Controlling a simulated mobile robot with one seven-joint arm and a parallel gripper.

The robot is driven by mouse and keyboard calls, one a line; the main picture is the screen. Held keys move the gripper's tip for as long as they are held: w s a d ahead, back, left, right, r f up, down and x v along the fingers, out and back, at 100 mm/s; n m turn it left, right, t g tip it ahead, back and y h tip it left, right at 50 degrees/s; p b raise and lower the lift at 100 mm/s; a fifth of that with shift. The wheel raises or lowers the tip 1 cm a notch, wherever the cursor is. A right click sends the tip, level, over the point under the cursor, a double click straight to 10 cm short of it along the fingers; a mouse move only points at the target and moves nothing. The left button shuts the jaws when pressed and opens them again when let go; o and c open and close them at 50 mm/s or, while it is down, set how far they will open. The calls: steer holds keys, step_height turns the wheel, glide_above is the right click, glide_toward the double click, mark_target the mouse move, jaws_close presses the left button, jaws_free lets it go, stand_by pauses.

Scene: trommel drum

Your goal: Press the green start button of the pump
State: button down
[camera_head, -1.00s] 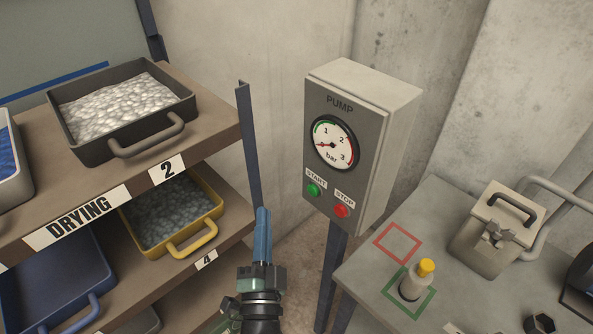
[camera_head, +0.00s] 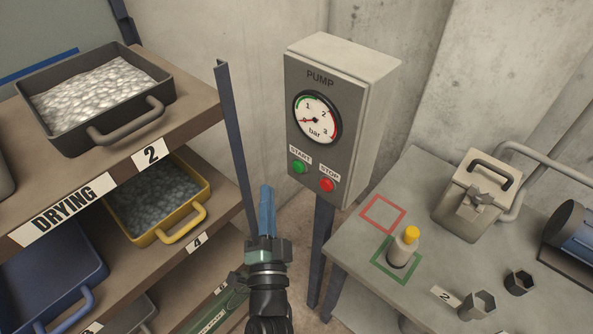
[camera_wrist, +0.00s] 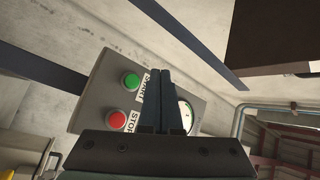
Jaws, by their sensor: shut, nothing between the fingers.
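The grey pump box (camera_head: 345,115) stands on a dark post, with a round gauge (camera_head: 317,118) above its buttons. The green start button (camera_head: 299,167) is at its lower left, under the START label. The red stop button (camera_head: 327,185) is to its right. My gripper (camera_head: 266,190) is shut and empty, pointing up, below and left of the green button and apart from it in the head view. In the wrist view the shut fingers (camera_wrist: 162,72) overlap part of the box face and gauge; the green button (camera_wrist: 131,81) and red button (camera_wrist: 117,118) show left of them.
A drying rack (camera_head: 213,102) with trays stands at the left, its upright post (camera_head: 236,140) near my gripper.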

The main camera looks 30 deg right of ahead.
mark_target(298, 166)
steer(key=shift+w+d+b, duration=0.3)
steer(key=shift+d+b, duration=0.2)
steer(key=shift+d, duration=0.35)
steer(key=shift+w+d+b, duration=0.3)
steer(key=shift+d+b, duration=0.2)
steer(key=shift+d, duration=0.35)
steer(key=shift+w+d+b, duration=0.3)
steer(key=shift+d+b, duration=0.2)
steer(key=shift+d, duration=0.35)
steer(key=shift+d, duration=0.15)
steer(key=shift+w+d+b, duration=0.15)
steer(key=shift+d+b, duration=0.1)
steer(key=shift+b, duration=0.1)
steer(key=shift+w+d+b, duration=0.15)
steer(key=shift+d+b, duration=0.25)
stand_by(0.7)
steer(key=shift+a, duration=0.15)
steer(key=shift+s+a+p, duration=0.35)
steer(key=shift+a+p, duration=0.3)
steer(key=shift+p, duration=0.15)
